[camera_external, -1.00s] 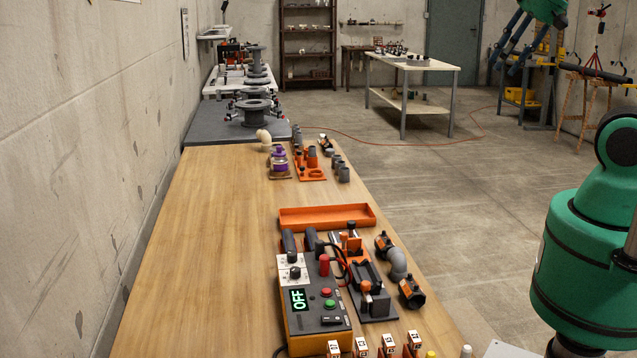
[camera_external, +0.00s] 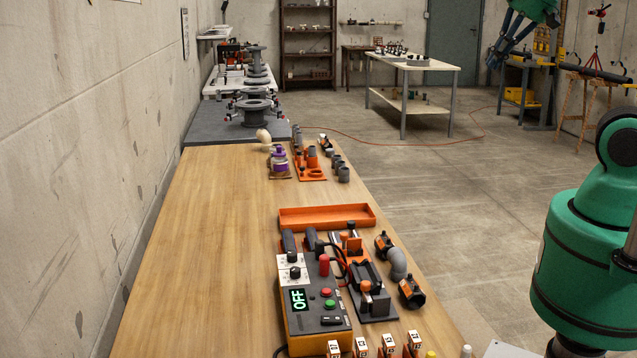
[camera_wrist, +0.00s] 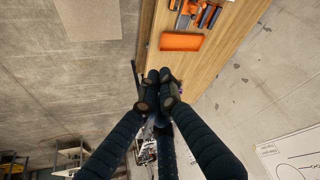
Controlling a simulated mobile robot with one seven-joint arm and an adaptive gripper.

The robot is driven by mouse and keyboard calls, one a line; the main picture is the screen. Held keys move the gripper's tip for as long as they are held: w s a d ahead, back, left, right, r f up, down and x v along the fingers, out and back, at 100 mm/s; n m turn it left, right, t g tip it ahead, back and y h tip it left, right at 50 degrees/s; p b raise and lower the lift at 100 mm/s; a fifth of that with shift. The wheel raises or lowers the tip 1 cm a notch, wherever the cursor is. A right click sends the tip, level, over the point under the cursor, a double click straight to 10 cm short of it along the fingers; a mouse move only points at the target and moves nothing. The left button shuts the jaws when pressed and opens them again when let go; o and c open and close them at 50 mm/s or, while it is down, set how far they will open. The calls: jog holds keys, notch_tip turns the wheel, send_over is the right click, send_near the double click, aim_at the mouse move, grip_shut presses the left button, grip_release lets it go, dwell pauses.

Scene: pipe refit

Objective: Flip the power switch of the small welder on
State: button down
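The welder (camera_external: 318,308) is a yellow-orange box with a dark panel on the near part of the bench. Its lit green display (camera_external: 299,299) reads OFF. A black rocker switch (camera_external: 331,321) sits at the panel's near right corner; its tilt is too small to tell. My gripper (camera_external: 495,58) hangs in the upper right of the external view, far from the welder and off the bench. In the wrist view its dark fingers (camera_wrist: 160,88) come together at the tips with nothing between them.
An orange tray (camera_external: 327,217) lies behind the welder and also shows in the wrist view (camera_wrist: 181,42). A clamp fixture (camera_external: 371,290) and pipe fittings (camera_external: 398,263) stand right of the welder. Small labelled blocks line its near side. The bench's left side is clear.

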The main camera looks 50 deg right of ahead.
jog(key=w+a+f+n+g+y, duration=0.1)
jog(key=w+a+f+n, duration=0.1)
jog(key=w+a+n, duration=0.7)
jog(key=n+g, duration=0.3)
jog(key=n, duration=1.4)
send_over(332, 320)
notch_tip(332, 320, down, 26)
jog(key=shift+d+f, duration=0.15)
jog(key=shift+d, duration=0.05)
jog(key=shift+f, duration=0.1)
jog(key=f+b, duration=0.1)
jog(key=f, duration=0.3)
jog(key=w+a+f+b, duration=0.1)
jog(key=f, duration=0.4)
jog(key=f+b, duration=0.1)
jog(key=f, duration=0.3)
jog(key=shift+w+a+f, duration=0.15)
jog(key=shift+w+f, duration=0.05)
jog(key=shift+f, duration=0.1)
jog(key=shift+f+g+p, duration=0.1)
jog(key=shift+g+p, duration=0.2)
